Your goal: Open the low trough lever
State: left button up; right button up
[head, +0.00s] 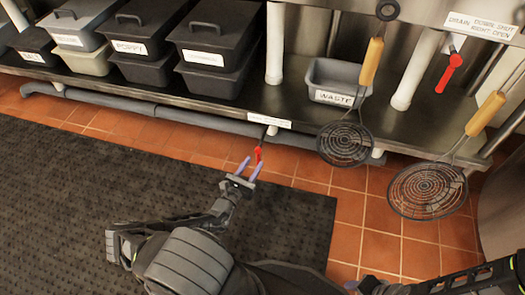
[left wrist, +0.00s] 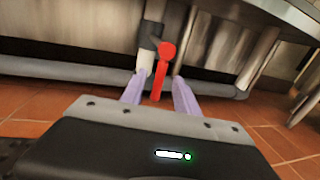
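The low trough lever is a small red handle (head: 258,154) below the shelf edge, near a grey pipe, under a white label (head: 269,121) too small to read. My left gripper (head: 251,165) is open just in front of it. In the left wrist view the red lever (left wrist: 160,78) has a round top and hangs down, in line with the gap between the two lavender fingers (left wrist: 160,80). Clear space shows on either side, and the fingers do not appear to grip it. Part of my right arm shows at the bottom right; its gripper (head: 368,285) is mostly cut off.
A second red lever (head: 449,73) sits higher at right, by a drain sign (head: 482,24). Two wire skimmers (head: 345,143) (head: 428,191) hang at right. A grey waste bin (head: 336,78) and dark lidded bins (head: 213,35) stand on the shelf. A black mat (head: 90,190) covers the floor.

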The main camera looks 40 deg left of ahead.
pick_arm(q)
jog(key=w+b, duration=0.3)
jog(key=w, duration=0.4)
jog(key=shift+w+a, duration=0.25)
jog(key=shift+a, duration=0.2)
grip_shut()
dwell(1.0)
